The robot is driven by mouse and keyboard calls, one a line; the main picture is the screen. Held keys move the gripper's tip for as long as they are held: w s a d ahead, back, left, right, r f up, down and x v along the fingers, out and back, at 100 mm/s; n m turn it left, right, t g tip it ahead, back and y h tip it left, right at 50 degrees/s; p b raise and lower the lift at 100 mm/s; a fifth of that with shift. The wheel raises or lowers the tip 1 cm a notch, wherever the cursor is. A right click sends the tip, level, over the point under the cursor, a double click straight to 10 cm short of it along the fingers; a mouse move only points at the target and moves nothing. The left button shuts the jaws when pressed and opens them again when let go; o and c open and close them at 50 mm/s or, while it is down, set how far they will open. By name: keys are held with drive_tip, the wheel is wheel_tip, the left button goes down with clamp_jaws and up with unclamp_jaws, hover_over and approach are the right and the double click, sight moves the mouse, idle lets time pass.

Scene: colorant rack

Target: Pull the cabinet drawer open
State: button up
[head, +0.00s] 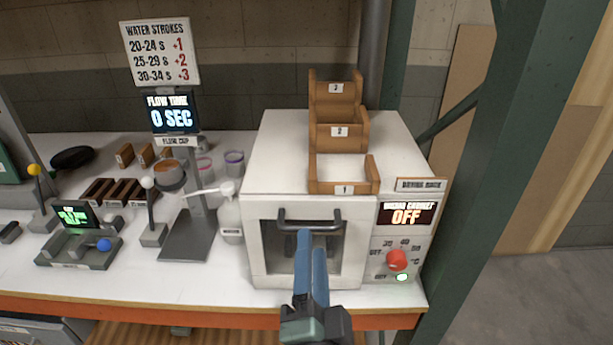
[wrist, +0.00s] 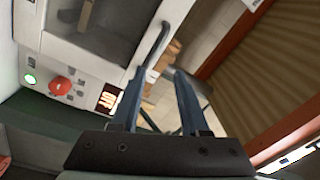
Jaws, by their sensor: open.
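The white cabinet (head: 264,165) stands on the bench at the right. Its front has a recessed dark panel with a dark bar handle (head: 335,217) across the top. The front looks closed. My gripper (head: 308,238) is open in front of the panel, its blue fingertips just below the handle bar. In the wrist view the handle (wrist: 156,45) runs slantwise past the tip of the left finger of my gripper (wrist: 160,70). I cannot tell whether the bar lies between the fingers or touches one.
Three wooden bins (head: 340,185) are stepped on the cabinet top. A red knob (head: 397,260) and a display (head: 406,215) reading OFF sit right of the panel. A green post (head: 500,150) rises at the right.

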sight(307, 225)
drive_tip(key=s+r+m+g+p, duration=0.25)
drive_tip(key=s+m+p, duration=0.3)
drive_tip(key=p, duration=0.85)
drive_tip(key=shift+g, duration=0.35)
drive_tip(key=x, duration=0.4)
drive_tip(key=p+x, duration=0.1)
drive_tip(key=x, duration=0.3)
drive_tip(key=f+p+x, duration=0.1)
drive_tip(key=x, duration=0.4)
drive_tip(key=shift+s+a, duration=0.15)
drive_tip(key=shift+a, duration=0.2)
clamp_jaws()
